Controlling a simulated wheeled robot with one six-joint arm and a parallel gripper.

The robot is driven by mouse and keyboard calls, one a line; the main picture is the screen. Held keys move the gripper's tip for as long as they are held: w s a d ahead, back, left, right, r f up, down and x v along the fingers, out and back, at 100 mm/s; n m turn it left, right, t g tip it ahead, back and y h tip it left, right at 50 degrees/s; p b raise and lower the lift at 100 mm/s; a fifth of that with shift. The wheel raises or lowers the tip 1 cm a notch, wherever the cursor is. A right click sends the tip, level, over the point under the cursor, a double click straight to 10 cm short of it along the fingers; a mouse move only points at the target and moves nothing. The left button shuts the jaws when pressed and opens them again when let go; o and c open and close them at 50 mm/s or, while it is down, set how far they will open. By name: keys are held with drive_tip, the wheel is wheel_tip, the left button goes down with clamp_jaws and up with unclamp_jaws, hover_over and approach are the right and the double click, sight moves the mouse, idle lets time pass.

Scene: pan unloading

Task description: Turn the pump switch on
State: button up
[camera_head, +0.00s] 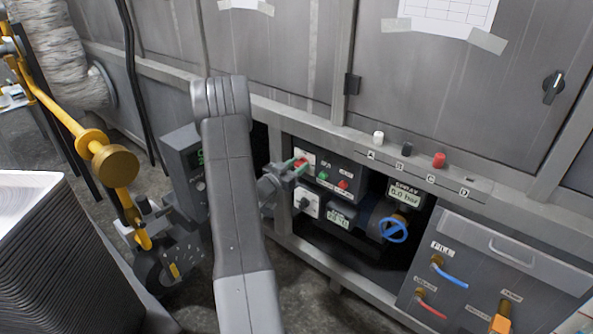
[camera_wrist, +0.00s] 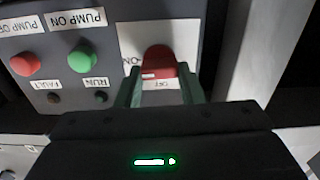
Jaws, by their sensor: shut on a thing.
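The red switch knob (camera_wrist: 158,61) sits on a white plate (camera_wrist: 150,32) in the wrist view, which shows the panel upside down. Labels reading ON and OFF are by the knob, with OFF just below it in the picture. My gripper (camera_wrist: 160,75) has its two green fingers on either side of the knob, shut on it. In the head view, my gripper (camera_head: 294,166) reaches the upper left of the control panel, and its fingers partly hide the knob.
Beside the switch are a green PUMP ON button (camera_wrist: 83,61) and a red PUMP OFF button (camera_wrist: 25,64). Below in the head view are a black rotary switch (camera_head: 305,203) and a blue valve wheel (camera_head: 394,230). A metal frame post (camera_wrist: 246,50) stands close beside the switch.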

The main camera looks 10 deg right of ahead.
drive_tip(key=shift+m, duration=0.3)
drive_tip(key=o, duration=1)
drive_tip(key=p+v, duration=0.2)
drive_tip(key=v, duration=1.2)
drive_tip(key=shift+d, duration=0.1)
drive_tip(key=shift+w+d, duration=0.1)
drive_tip(key=shift+d, duration=0.05)
